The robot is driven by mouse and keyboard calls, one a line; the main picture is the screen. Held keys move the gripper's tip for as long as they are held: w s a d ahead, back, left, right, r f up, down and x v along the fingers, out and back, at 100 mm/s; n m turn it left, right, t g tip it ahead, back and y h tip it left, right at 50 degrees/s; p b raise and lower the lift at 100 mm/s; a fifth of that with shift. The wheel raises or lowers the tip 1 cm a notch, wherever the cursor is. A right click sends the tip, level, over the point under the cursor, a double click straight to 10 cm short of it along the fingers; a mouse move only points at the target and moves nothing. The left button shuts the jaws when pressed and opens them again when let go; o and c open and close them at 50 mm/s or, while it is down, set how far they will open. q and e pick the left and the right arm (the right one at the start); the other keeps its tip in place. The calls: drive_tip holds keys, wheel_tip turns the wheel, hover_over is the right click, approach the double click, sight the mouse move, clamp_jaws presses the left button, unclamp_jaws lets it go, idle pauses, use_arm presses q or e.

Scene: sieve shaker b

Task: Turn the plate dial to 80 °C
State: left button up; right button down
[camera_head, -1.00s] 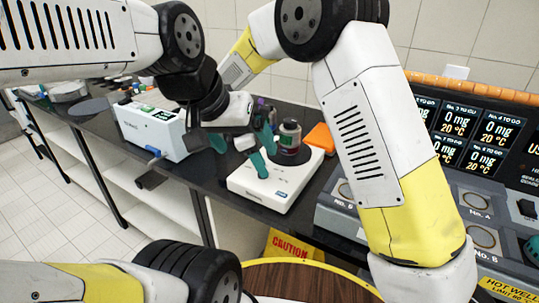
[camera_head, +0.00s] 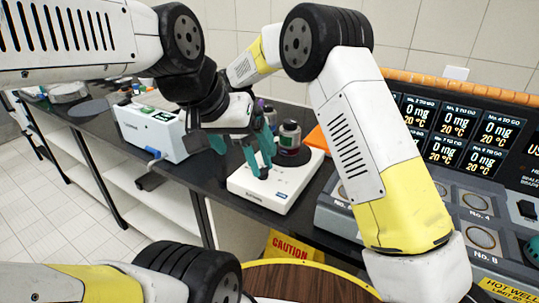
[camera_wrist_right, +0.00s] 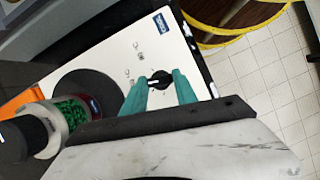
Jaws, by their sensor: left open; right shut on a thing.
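The hot plate (camera_head: 245,185) is a white unit on the dark bench, with a dark round top; it also shows in the right wrist view (camera_wrist_right: 110,60). Its black plate dial (camera_wrist_right: 160,80) sits on the white face and carries a pale mark; the scale is too small to read. My right gripper (camera_wrist_right: 159,82) has its teal fingers on either side of the dial, shut on it. In the head view, that gripper (camera_head: 259,170) is low over the unit's front. My left gripper (camera_head: 243,142) is open and empty above it, partly overlapping it.
A jar (camera_head: 290,135) with green contents (camera_wrist_right: 70,114) stands on the round top, close to my right gripper. A white instrument (camera_head: 150,130) is at left. A grey weighing station (camera_head: 470,215) is at right.

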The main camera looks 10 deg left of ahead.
drive_tip(key=m+y, duration=0.1)
drive_tip(key=m, duration=0.2)
drive_tip(key=m+g+y, duration=0.1)
drive_tip(key=m, duration=0.2)
drive_tip(key=shift+w+d, duration=0.15)
drive_tip(key=shift+w, duration=0.05)
drive_tip(key=m+y, duration=0.1)
drive_tip(key=m, duration=0.2)
drive_tip(key=m+y, duration=0.1)
drive_tip(key=m, duration=0.2)
drive_tip(key=shift+d+g, duration=0.15)
drive_tip(key=shift+g, duration=0.25)
drive_tip(key=c, duration=1)
unclamp_jaws()
drive_tip(key=shift+o, duration=0.2)
drive_tip(key=v, duration=0.7)
drive_tip(key=shift+r, duration=0.35)
drive_tip(key=shift+w+d, duration=0.15)
